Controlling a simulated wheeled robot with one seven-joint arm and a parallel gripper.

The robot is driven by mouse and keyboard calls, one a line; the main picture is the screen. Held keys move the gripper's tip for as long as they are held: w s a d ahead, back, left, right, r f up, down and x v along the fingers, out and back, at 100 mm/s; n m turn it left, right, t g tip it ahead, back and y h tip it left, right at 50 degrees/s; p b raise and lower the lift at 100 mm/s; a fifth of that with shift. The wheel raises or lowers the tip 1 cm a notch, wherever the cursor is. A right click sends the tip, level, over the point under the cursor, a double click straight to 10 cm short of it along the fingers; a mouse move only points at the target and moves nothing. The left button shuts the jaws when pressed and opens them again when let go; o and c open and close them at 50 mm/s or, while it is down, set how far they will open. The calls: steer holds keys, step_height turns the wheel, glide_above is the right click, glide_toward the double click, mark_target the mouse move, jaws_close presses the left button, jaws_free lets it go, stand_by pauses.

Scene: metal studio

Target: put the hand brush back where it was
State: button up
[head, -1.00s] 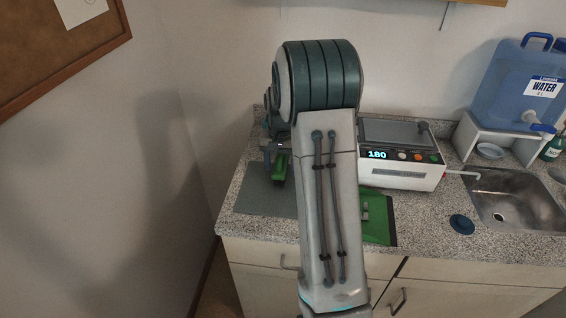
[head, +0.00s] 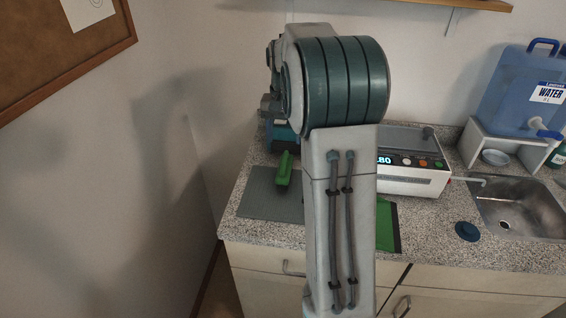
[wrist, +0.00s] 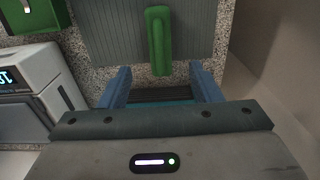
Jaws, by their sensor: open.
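The hand brush with its green handle (head: 285,170) lies on the grey mat (head: 258,203) at the counter's left end. In the wrist view the green handle (wrist: 159,45) lies on the ribbed mat (wrist: 105,30), its near end reaching toward my gripper. My gripper (wrist: 160,82) is open, its two blue fingers apart with no brush between them. It is clear of the handle, on the side toward the wall. In the head view my arm hides most of the gripper.
A green dustpan (head: 386,226) lies right of the mat, partly behind my arm. A white device with a display (head: 412,172) stands behind it. A teal object shows between my fingers (wrist: 162,96), partly hidden. A dark blue disc (head: 467,231) lies near the sink (head: 520,205).

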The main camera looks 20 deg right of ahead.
steer(key=s+a+r+n+t, duration=0.2)
steer(key=s+a+r+n, duration=0.1)
steer(key=s+a, duration=0.8)
steer(key=s+a+f+n, duration=0.2)
steer(key=s, duration=0.5)
steer(key=s+a+f+n+t, duration=0.1)
steer(key=s, duration=0.6)
steer(key=shift+s+a+f+n, duration=0.25)
steer(key=shift+a+f+n, duration=0.1)
steer(key=shift+a+n, duration=0.05)
steer(key=shift+d, duration=0.1)
